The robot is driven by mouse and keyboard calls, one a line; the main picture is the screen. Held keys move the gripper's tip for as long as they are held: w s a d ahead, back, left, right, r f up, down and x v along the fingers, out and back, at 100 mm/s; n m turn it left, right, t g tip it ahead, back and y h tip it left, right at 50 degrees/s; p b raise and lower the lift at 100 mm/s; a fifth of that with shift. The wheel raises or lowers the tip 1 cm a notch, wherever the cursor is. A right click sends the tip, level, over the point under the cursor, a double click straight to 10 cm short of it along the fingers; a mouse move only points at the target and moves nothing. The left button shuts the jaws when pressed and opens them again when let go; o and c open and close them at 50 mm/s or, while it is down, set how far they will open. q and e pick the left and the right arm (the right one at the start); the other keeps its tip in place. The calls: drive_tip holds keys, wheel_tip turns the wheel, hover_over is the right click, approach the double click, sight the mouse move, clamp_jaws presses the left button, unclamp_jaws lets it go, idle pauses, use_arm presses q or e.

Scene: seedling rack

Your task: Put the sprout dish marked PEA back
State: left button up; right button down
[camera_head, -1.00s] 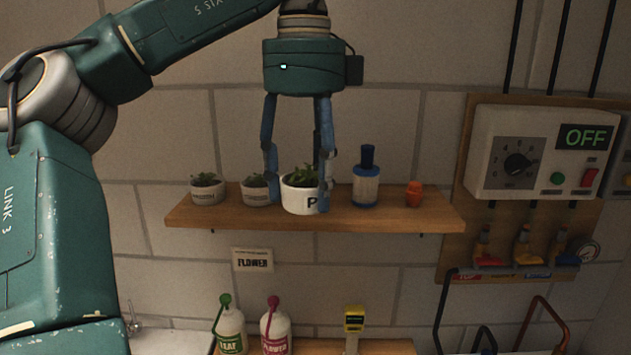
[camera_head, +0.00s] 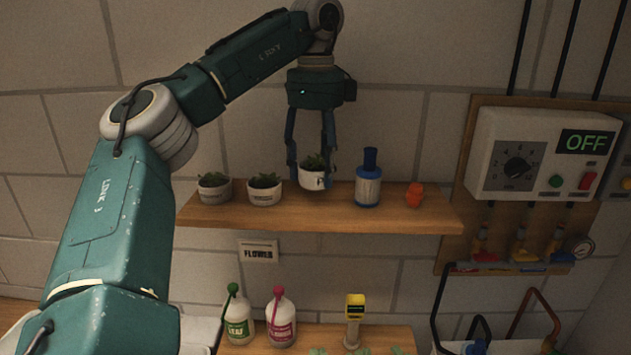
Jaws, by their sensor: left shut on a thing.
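The sprout dish (camera_head: 313,182), a white pot with green sprouts and a dark marking partly covered by a finger, is between the fingers of my left gripper (camera_head: 311,180). The earlier frame shows a "P" on it. My left gripper comes down from above and is shut on this dish. The dish is upright over the wooden shelf (camera_head: 330,219), right of the other dishes. I cannot tell whether its bottom touches the shelf. Two similar dishes with sprouts, a left one (camera_head: 214,193) and a middle one (camera_head: 264,195), stand on the shelf; their labels are too small to read. My right gripper is not in view.
A control box (camera_head: 545,155) reading OFF is on the right wall. Below are a green-labelled bottle (camera_head: 238,322), a pink-labelled bottle (camera_head: 281,326) and a yellow-topped device (camera_head: 354,312).

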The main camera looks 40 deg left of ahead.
sight(316, 184)
use_arm(q)
wheel_tip(316, 184, down, 3)
drive_tip(key=shift+s+r, duration=0.1)
drive_tip(key=shift+r, duration=0.05)
drive_tip(key=shift+f, duration=0.3)
drive_tip(key=shift+w+a+f, duration=0.15)
drive_tip(key=shift+w+f, duration=0.1)
drive_tip(key=shift+f, duration=0.05)
drive_tip(key=shift+s+f, duration=0.1)
drive_tip(key=shift+f, duration=0.05)
drive_tip(key=o, duration=1.2)
wheel_tip(316, 184, up, 12)
drive_tip(key=shift+r, duration=0.25)
